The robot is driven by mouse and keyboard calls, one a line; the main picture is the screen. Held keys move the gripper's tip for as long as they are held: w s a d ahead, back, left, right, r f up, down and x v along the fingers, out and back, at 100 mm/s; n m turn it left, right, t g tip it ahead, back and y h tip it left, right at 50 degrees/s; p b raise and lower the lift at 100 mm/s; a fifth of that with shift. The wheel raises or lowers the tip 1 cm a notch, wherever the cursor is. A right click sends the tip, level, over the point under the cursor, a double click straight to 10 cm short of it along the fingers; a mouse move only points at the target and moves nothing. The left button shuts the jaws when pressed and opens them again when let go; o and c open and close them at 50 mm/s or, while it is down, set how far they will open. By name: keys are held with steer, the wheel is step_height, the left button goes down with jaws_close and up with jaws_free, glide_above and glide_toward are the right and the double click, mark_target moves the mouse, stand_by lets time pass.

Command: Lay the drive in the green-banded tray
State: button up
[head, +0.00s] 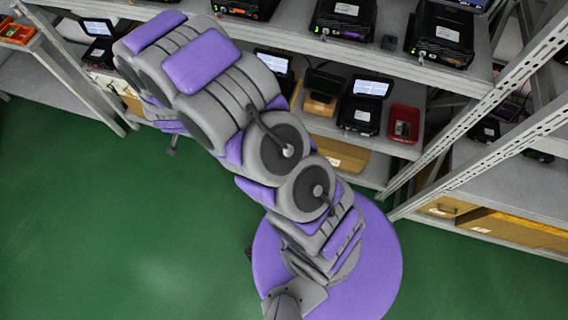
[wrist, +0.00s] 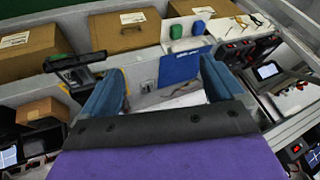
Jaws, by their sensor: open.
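My gripper (wrist: 162,72) shows in the wrist view, its two blue fingers wide apart. Between and beyond them are a flat blue panel (wrist: 181,68) and a pale surface with a thin curved line on it; I cannot tell if either touches the fingers. I cannot make out a drive for certain in either view. No tray with a clear green band shows; a small green item (wrist: 176,31) stands beyond the fingers.
Metal racks hold several black devices with screens (head: 370,88). A red tray (head: 404,123) sits on a middle shelf, and an orange bin (head: 17,32) is at far left. Cardboard boxes (wrist: 124,30) line the back of the wrist view. The green floor (head: 110,230) is clear.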

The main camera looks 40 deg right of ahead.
steer(key=s+a+r+n+g+y, duration=0.1)
steer(key=s+r+n+g+y, duration=0.1)
steer(key=s+r, duration=0.5)
steer(key=s+r+n+g+y, duration=0.1)
steer(key=s+r+n, duration=0.3)
steer(key=r, duration=0.5)
steer(key=s+d+r+g, duration=0.1)
steer(key=s+d+r, duration=0.2)
steer(key=s, duration=0.6)
steer(key=s+d+r+n+g+h, duration=0.1)
steer(key=s+d+r, duration=0.3)
steer(key=s, duration=0.6)
steer(key=s+d+r+n+g+h, duration=0.1)
steer(key=s+d+r+g, duration=0.2)
steer(key=s, duration=0.7)
steer(key=shift+d+r, duration=0.5)
steer(key=shift+d, duration=0.1)
steer(key=shift+c, duration=0.4)
